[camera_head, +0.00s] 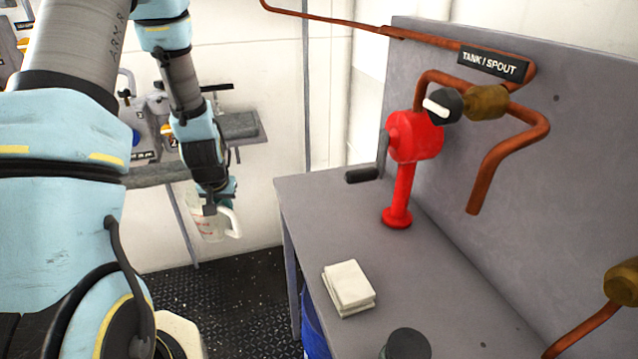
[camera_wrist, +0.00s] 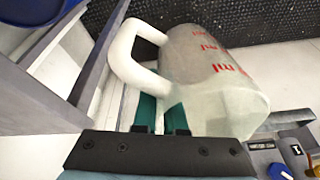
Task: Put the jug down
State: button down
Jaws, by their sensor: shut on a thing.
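The jug (camera_head: 206,226) is a translucent measuring jug with red markings and a white handle. In the head view it hangs in the air over the floor, left of the grey bench (camera_head: 300,215). My gripper (camera_head: 222,200) is above it, partly hiding its top. In the wrist view the jug (camera_wrist: 215,90) fills the upper middle, with its handle toward the left. The teal fingers of my gripper (camera_wrist: 162,112) are shut on the jug at the lower end of the handle, close to the body. I cannot tell whether the jug holds anything.
The bench carries a red hand-crank pump (camera_head: 413,140), a stack of white cloths or pads (camera_head: 348,288) and a dark round object (camera_head: 406,345). A copper spout pipe (camera_head: 490,170) hangs above it. Bare bench top shows around the pads.

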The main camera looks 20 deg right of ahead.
jog(key=s+d+r+m+g+b, duration=0.1)
jog(key=s+d+r+m, duration=0.3)
jog(key=d+r, duration=0.5)
jog(key=s+d+r+m+g+h+b, duration=0.1)
jog(key=d+r+m, duration=0.4)
jog(key=d+r, duration=0.5)
jog(key=s+d+b, duration=0.1)
jog(key=s+d, duration=0.1)
jog(key=d, duration=0.5)
jog(key=shift+s+r, duration=0.15)
jog(key=shift+s, duration=0.2)
jog(key=shift+r+b, duration=0.1)
jog(key=shift+b, duration=0.4)
jog(key=shift+s+a+f, duration=0.1)
jog(key=shift+f, duration=2.2)
jog(key=shift+s+f, duration=0.1)
jog(key=shift+f, duration=2.15)
jog(key=shift+f, duration=0.1)
